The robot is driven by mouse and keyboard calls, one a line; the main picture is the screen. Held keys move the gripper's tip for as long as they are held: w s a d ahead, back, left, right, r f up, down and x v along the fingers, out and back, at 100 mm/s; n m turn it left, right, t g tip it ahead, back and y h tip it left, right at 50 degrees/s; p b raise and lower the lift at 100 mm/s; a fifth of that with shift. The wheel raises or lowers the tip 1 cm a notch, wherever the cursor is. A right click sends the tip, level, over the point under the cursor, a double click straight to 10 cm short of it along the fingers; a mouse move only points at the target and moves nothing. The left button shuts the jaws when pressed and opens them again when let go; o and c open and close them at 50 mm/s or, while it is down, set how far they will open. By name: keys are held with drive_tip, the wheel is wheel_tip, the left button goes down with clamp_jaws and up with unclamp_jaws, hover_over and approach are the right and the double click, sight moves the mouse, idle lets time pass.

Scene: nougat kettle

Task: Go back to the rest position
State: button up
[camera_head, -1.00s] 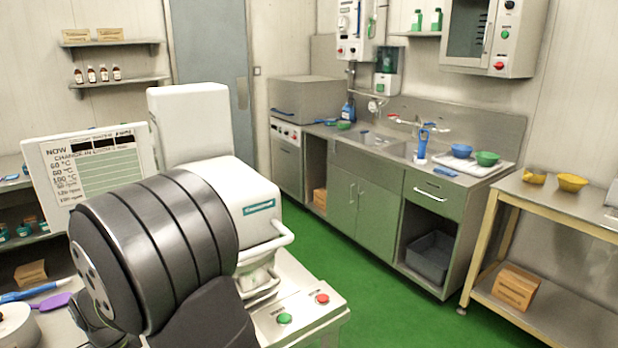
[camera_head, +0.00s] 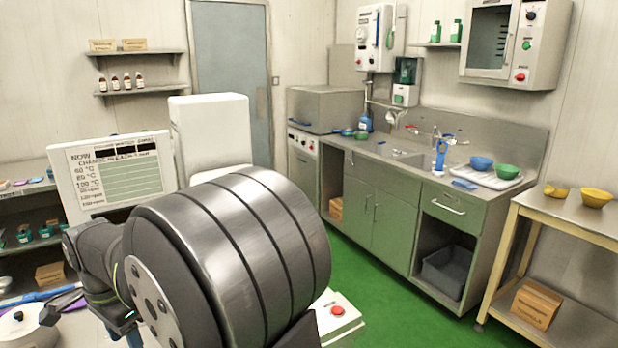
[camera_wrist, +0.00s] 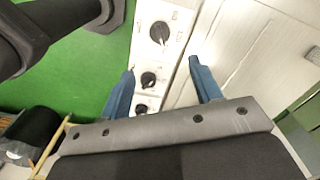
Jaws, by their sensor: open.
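My gripper (camera_wrist: 163,66) shows in the wrist view with its two blue fingers apart and nothing between them. Behind the fingers is a white panel with black knobs (camera_wrist: 160,33). I cannot tell whether the fingers are near or far from it. In the head view my dark grey arm fills the lower middle, in front of the white machine (camera_head: 212,135). A bit of blue at the lower left of the arm may be a finger; the rest of the gripper is hidden there.
A sign board (camera_head: 112,175) stands left of the machine. A lidded pot (camera_head: 20,328) sits at the lower left. A red button (camera_head: 337,310) shows right of the arm. Green floor lies clear before the sink counter (camera_head: 380,200) and the side table (camera_head: 570,222).

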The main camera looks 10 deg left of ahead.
wheel_tip(320, 180, down, 14)
drive_tip(key=shift+r, duration=0.1)
drive_tip(key=shift+r+n, duration=0.15)
drive_tip(key=shift+n, duration=0.35)
drive_tip(key=n, duration=1.2)
drive_tip(key=shift+n, duration=2.5)
